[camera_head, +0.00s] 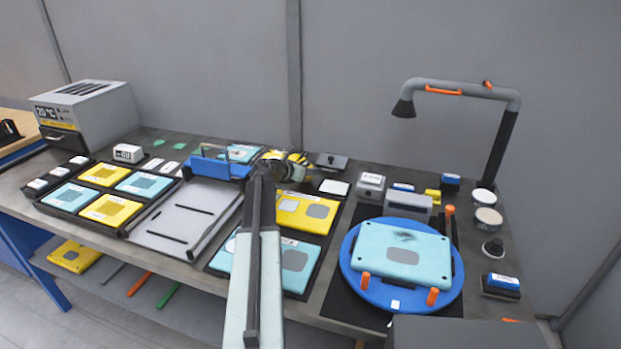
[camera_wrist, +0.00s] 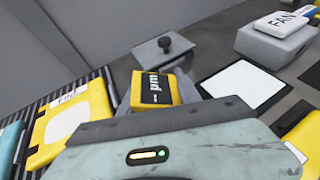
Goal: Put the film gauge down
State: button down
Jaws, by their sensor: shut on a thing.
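The film gauge (camera_wrist: 155,88) is a small yellow block with a black label reading "µm". In the wrist view it sits just beyond my gripper (camera_wrist: 165,112), which is shut on it. In the head view my gripper (camera_head: 288,165) is over the back middle of the bench, and the arm largely hides the gauge there. Whether the gauge touches the bench I cannot tell. A grey plate with a black knob (camera_wrist: 164,50) lies just behind it. A white square pad in a dark frame (camera_wrist: 243,86) lies to its right.
Yellow and teal panels stand at left (camera_wrist: 62,125) in the wrist view. A grey block labelled FAN (camera_wrist: 275,40) is at upper right. The blue turntable (camera_head: 353,281) with a teal panel, the lamp (camera_head: 470,90) and the blue clamp (camera_head: 213,168) flank the arm.

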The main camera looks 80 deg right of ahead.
jog(key=shift+f, duration=0.85)
jog(key=shift+r, duration=0.25)
jog(key=shift+f, duration=0.25)
jog(key=c, duration=1.1)
grip_release()
jog(key=shift+r, duration=0.1)
